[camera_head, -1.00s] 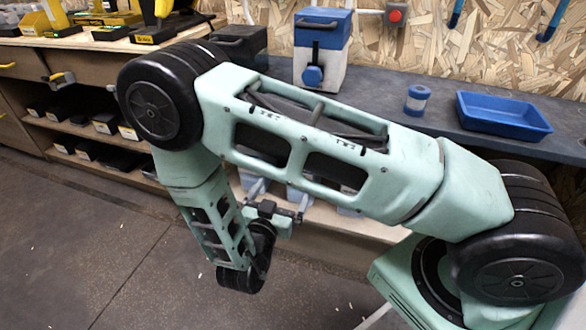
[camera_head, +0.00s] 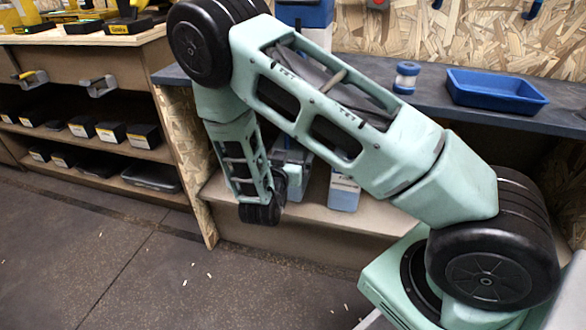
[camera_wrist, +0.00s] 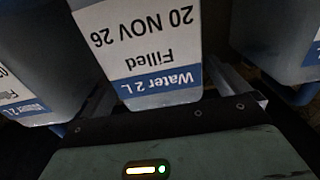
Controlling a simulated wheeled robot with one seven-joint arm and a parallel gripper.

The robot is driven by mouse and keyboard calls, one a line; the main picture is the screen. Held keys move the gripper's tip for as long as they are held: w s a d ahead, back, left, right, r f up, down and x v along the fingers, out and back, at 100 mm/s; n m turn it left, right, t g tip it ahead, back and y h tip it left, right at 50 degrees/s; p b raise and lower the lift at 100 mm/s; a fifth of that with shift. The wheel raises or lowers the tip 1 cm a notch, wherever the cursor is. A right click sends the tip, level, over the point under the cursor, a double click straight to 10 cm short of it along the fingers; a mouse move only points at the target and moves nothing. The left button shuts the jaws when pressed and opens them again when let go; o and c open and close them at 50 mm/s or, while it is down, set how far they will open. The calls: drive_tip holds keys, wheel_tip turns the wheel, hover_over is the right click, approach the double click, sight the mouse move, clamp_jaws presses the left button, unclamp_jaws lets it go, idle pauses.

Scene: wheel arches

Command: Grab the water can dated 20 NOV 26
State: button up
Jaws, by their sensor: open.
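The water can dated 20 NOV 26 (camera_wrist: 150,45) is in the middle of the wrist view, its white and blue label upside down and reading "Water 2 L Filled". My gripper (camera_wrist: 165,98) is open, with one finger on each side of the can's near end. I cannot tell whether either finger touches it. In the head view my gripper (camera_head: 288,168) is at the lower shelf, partly hidden by my arm. The dated can cannot be singled out there.
A second can (camera_wrist: 30,60) is close on the left in the wrist view, and another (camera_wrist: 290,40) on the right; their dates are unreadable. A labelled can (camera_head: 343,192) stands on the lower shelf (camera_head: 300,220) under the dark countertop. A blue tray (camera_head: 497,92) sits on top.

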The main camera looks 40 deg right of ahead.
drive_tip(key=shift+x, duration=1.05)
drive_tip(key=c, duration=2)
drive_tip(key=shift+r, duration=0.1)
drive_tip(key=shift+c, duration=0.3)
